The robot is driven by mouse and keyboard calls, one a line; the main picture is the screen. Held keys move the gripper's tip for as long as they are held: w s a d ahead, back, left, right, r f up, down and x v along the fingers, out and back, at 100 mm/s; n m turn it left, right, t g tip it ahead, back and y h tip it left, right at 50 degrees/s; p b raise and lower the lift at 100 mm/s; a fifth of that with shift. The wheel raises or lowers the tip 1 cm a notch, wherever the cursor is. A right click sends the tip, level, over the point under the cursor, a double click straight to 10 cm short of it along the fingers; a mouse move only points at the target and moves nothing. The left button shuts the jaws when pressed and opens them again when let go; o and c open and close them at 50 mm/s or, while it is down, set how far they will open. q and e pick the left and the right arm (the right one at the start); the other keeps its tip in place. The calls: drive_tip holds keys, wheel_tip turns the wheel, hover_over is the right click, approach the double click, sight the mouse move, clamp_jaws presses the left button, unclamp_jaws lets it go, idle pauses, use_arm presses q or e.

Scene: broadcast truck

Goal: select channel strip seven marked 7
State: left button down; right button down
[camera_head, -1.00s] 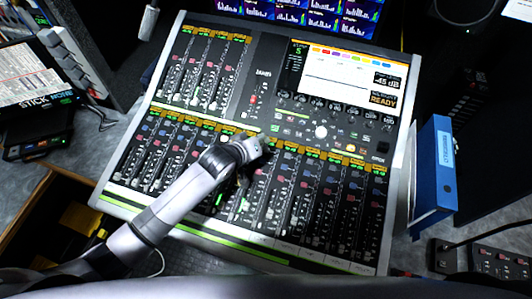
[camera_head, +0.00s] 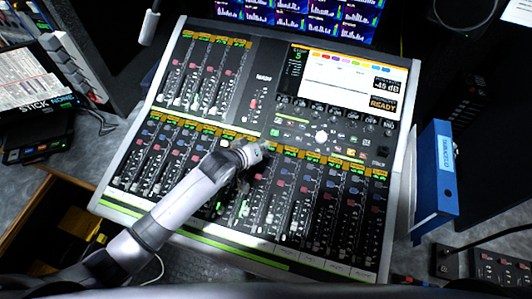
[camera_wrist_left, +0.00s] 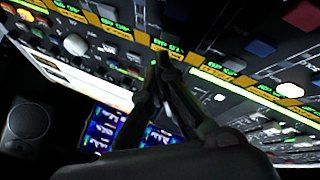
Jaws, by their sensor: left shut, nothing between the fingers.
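The mixing console (camera_head: 262,170) lies tilted below me, with a row of yellow-labelled channel strips across its lower half. Its screen (camera_head: 345,80) shows a large green 5 beside the display. My left gripper (camera_head: 243,190) is over the middle of the lower strips, partly hidden by its own wrist. In the left wrist view its fingers (camera_wrist_left: 164,62) are closed together with nothing between them. The tips are at or just over the yellow label row (camera_wrist_left: 170,46); whether they touch is unclear. The label numbers are too small to read surely. My right gripper is not in view.
A multi-graph monitor (camera_head: 300,12) is behind the console.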

use_arm(q)
drive_tip(key=shift+f, duration=0.15)
idle(0.3)
drive_tip(key=shift+f, duration=0.3)
drive_tip(key=shift+w+f, duration=0.1)
drive_tip(key=shift+f, duration=0.3)
idle(0.8)
drive_tip(key=shift+r, duration=0.1)
drive_tip(key=shift+r+p, duration=0.75)
drive_tip(key=shift+p, duration=0.05)
